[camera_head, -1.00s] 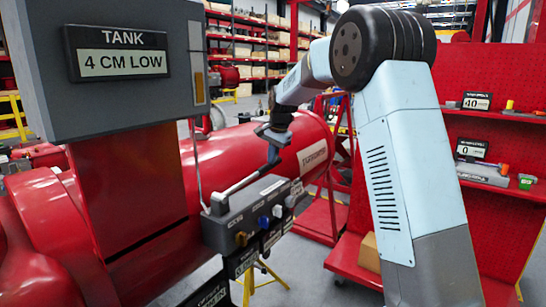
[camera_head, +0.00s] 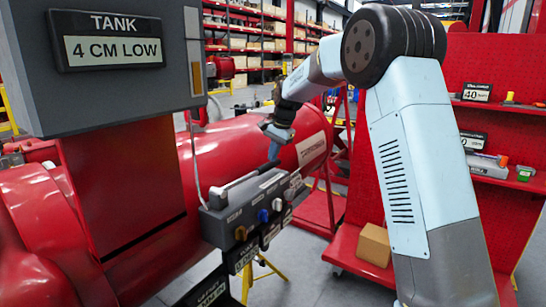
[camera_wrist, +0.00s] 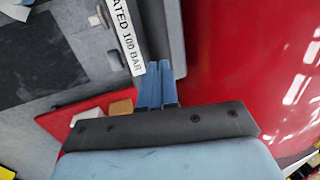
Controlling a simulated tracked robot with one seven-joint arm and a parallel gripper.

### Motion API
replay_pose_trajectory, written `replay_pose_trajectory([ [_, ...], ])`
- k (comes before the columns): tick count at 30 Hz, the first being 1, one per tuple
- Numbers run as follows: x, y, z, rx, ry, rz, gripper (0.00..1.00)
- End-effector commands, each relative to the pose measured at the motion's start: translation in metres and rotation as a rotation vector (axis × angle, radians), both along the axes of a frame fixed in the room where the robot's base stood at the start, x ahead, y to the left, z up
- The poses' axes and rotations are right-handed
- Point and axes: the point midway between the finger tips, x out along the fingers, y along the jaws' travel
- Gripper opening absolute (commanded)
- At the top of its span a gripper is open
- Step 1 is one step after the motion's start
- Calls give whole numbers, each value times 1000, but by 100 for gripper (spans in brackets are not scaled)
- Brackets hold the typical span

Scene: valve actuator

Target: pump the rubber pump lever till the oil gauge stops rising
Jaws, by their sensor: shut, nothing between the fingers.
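The pump lever (camera_head: 236,185) is a pale rod on a dark grey valve block (camera_head: 230,218). It lies low, nearly along the block's top, its far end close to my gripper. My gripper (camera_head: 272,157) is shut, with its fingertips pointing down at the lever's far end; I cannot tell whether they touch it. In the wrist view the blue fingers (camera_wrist: 155,85) are together beside a label reading "ATED 100 BAR" (camera_wrist: 127,38). The oil gauge (camera_head: 196,75) is a narrow upright strip with an amber part on the grey box's side. The lever is not clear in the wrist view.
A grey box (camera_head: 100,100) with a sign (camera_head: 108,40) reading "TANK 4 CM LOW" fills the upper left. A big red cylinder (camera_head: 240,145) lies behind the block. Coloured knobs (camera_head: 263,215) line the block's front. A red shelf rack (camera_head: 490,210) stands at the right.

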Motion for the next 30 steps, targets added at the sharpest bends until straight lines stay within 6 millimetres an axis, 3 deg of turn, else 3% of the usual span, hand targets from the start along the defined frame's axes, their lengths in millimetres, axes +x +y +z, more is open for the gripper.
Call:
replay_pose_trajectory([
  [15, -9, -24, 93, 1, -4, -3, 0],
  [26, -15, -34, 126, -1, -5, -1, 0],
  [30, -34, -47, 137, -14, -30, 18, 0],
])
